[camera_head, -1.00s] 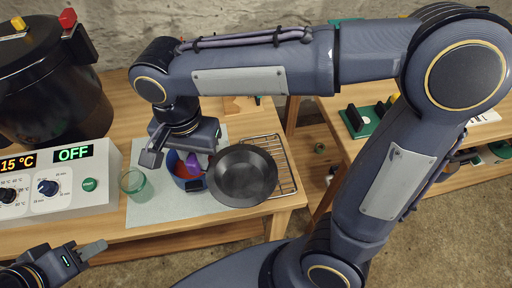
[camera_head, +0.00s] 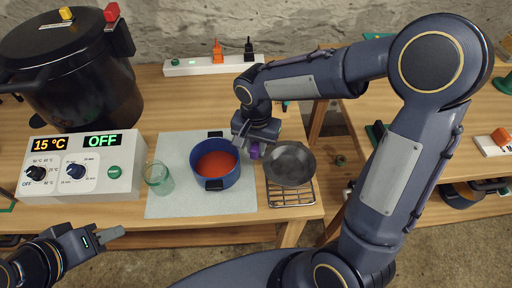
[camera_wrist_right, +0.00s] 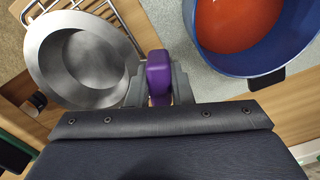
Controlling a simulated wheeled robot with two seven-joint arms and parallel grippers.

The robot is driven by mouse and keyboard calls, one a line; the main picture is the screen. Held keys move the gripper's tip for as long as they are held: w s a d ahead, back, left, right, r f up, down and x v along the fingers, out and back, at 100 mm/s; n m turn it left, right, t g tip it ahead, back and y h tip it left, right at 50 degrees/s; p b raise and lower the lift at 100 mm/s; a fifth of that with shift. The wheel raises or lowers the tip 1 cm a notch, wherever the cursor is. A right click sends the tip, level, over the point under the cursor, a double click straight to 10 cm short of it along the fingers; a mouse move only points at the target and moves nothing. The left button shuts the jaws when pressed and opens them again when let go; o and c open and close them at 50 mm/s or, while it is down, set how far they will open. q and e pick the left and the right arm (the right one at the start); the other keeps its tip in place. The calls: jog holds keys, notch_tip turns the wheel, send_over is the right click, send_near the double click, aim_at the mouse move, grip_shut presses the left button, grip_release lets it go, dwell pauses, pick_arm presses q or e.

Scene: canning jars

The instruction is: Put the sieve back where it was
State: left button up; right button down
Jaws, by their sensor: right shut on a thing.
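The sieve is a grey metal bowl (camera_head: 290,165) with a purple handle (camera_head: 254,151). My right gripper (camera_head: 247,143) is shut on that handle, and the wrist view shows the handle (camera_wrist_right: 158,75) between its fingers. The sieve bowl (camera_wrist_right: 85,62) is upright over the wire rack (camera_head: 291,194), covering its far part. I cannot tell whether it touches the rack. The blue pot (camera_head: 216,185) with red contents stands left of the sieve. My left gripper (camera_head: 100,238) is low at the left, away from the sieve; its opening is unclear.
A green-tinted glass (camera_head: 159,179) stands on the pale mat (camera_head: 170,207) left of the pot. A control box (camera_head: 85,170) and a large black canner (camera_head: 70,75) are further left. A power strip (camera_head: 210,66) lies at the back.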

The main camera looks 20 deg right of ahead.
jog(key=shift+f, duration=0.55)
jog(key=shift+f, duration=0.1)
jog(key=c, duration=1.3)
grip_release()
notch_tip(320, 180, up, 12)
jog(key=s+d+n+t+y, duration=0.2)
jog(key=s+d, duration=0.1)
jog(key=s, duration=0.5)
jog(key=s+d+f+n+t+y, duration=0.1)
jog(key=s+d+n+t, duration=0.2)
jog(key=s, duration=0.6)
jog(key=shift+d+n+t+y+p, duration=0.2)
jog(key=shift+n+t+y+p, duration=0.1)
jog(key=shift+y+p, duration=0.1)
